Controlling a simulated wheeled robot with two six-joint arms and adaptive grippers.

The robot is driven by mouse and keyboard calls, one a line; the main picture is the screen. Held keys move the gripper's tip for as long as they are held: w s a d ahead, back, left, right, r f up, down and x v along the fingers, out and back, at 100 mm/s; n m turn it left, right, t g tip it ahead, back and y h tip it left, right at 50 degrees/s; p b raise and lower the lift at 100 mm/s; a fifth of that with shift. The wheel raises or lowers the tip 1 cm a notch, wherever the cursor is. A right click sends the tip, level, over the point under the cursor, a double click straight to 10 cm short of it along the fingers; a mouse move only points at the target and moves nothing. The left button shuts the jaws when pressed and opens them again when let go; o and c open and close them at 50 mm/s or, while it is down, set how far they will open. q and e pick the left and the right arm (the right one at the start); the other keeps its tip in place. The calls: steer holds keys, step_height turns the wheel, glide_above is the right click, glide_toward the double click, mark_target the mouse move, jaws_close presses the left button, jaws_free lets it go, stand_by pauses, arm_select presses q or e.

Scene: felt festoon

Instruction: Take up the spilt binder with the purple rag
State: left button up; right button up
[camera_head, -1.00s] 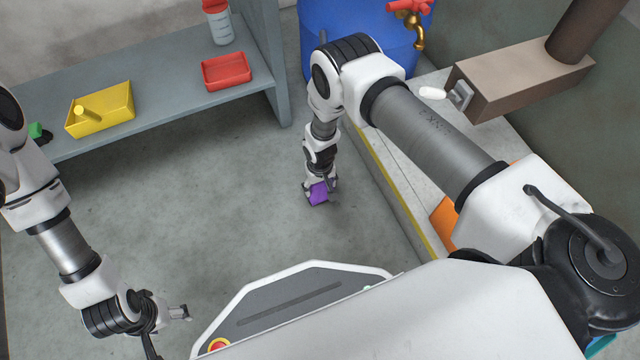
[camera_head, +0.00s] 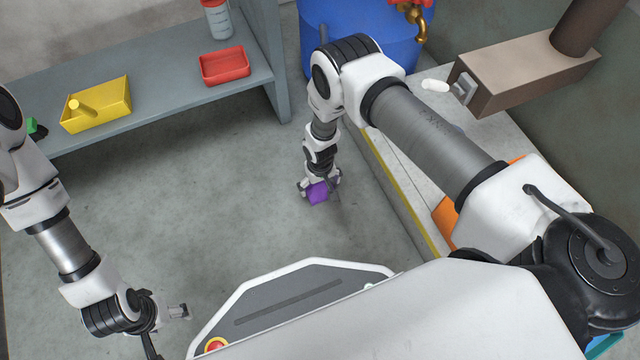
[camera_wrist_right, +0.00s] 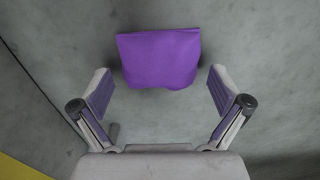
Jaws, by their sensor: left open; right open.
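The purple rag (camera_head: 318,194) is a small folded block at my right gripper, low over the grey floor. In the right wrist view the rag (camera_wrist_right: 160,58) lies ahead of the fingertips and between their lines. My right gripper (camera_head: 320,188) is open, with its two fingers spread apart on either side and clear of the rag; it also shows in the right wrist view (camera_wrist_right: 161,92). I cannot tell whether the rag rests on the floor. My left gripper (camera_head: 178,312) is open and empty at the lower left. I cannot make out the spilt binder in either view.
A grey shelf (camera_head: 170,100) holds a yellow tray (camera_head: 105,115), a red tray (camera_head: 225,67) and a bottle (camera_head: 217,20). A blue barrel (camera_head: 375,45) stands at the back. A yellow-edged ledge (camera_head: 405,205) runs along the right. The floor between is clear.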

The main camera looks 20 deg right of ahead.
mark_target(320, 184)
step_height(320, 184, up, 12)
stand_by(0.3)
